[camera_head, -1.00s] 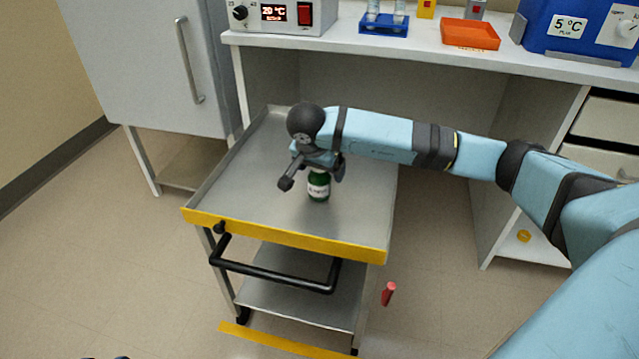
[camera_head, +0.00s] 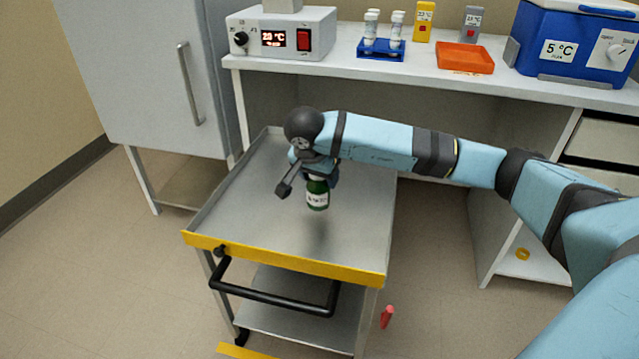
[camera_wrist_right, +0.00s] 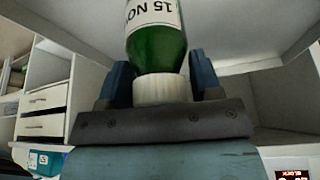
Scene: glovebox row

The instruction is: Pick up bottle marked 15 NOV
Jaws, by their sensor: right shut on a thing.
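The green bottle (camera_head: 317,193) with a white label hangs from my right gripper (camera_head: 318,176) over the steel cart top. A shadow lies on the cart below it, so it is clear of the surface. In the right wrist view the bottle (camera_wrist_right: 156,45) has a label reading "15 NOV" and a white ribbed cap (camera_wrist_right: 162,90). The blue fingers of my right gripper (camera_wrist_right: 162,84) stand on both sides of the cap and are shut on it. My left gripper is not in view.
The steel cart (camera_head: 260,215) has a yellow front edge and a black handle. Behind it, a white bench (camera_head: 440,75) holds a blue tube rack (camera_head: 381,48), an orange tray (camera_head: 465,57) and a blue cooler box (camera_head: 575,45). A red object (camera_head: 386,316) is on the floor beside the cart.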

